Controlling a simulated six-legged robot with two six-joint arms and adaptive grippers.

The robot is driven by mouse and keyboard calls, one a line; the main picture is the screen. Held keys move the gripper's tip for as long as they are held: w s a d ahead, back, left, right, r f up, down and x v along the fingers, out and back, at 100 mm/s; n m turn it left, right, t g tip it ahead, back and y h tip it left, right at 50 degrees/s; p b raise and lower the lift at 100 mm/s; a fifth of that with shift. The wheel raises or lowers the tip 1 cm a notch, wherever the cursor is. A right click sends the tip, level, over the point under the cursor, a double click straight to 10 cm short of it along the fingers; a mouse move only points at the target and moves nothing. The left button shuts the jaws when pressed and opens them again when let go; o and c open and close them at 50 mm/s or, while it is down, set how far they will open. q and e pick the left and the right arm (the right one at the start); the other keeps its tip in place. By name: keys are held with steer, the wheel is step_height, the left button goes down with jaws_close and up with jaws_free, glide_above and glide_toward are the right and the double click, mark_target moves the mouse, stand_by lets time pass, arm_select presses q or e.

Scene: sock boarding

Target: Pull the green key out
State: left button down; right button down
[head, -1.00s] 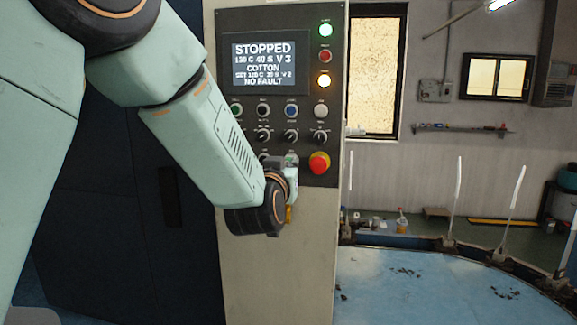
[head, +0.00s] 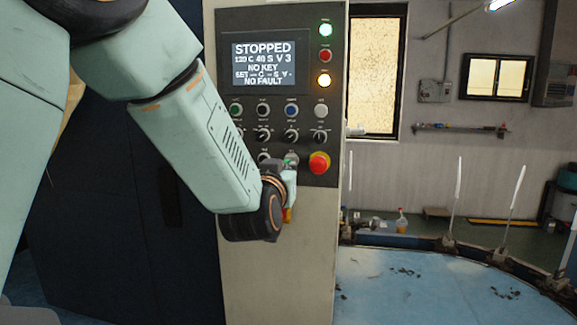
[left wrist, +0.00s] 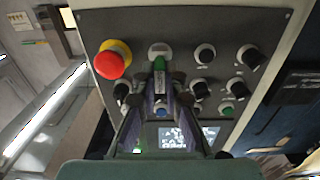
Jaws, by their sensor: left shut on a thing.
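The green key (left wrist: 160,64) shows in the left wrist view between the fingertips of my left gripper (left wrist: 160,78), which is shut on it. The key is in front of a silver key switch (left wrist: 159,49) on the dark control panel (left wrist: 200,28). I cannot clearly see the gap between key and switch. In the head view, my left gripper (head: 289,168) is at the panel's lower edge, left of the red stop button, and mostly hides the key. The panel's screen (head: 263,64) reads "STOPPED" and "NO KEY". My right gripper is not in view.
The red mushroom stop button (head: 319,162) on its yellow collar is close to the right of my left gripper. Several knobs and buttons (head: 291,136) sit just above.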

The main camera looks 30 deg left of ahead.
arm_select(q)
steer(key=shift+s, duration=0.15)
steer(key=shift+s+d, duration=0.25)
steer(key=shift+s, duration=0.45)
steer(key=shift+s+d, duration=0.1)
steer(key=shift+s, duration=0.35)
steer(key=shift+w+f, duration=0.1)
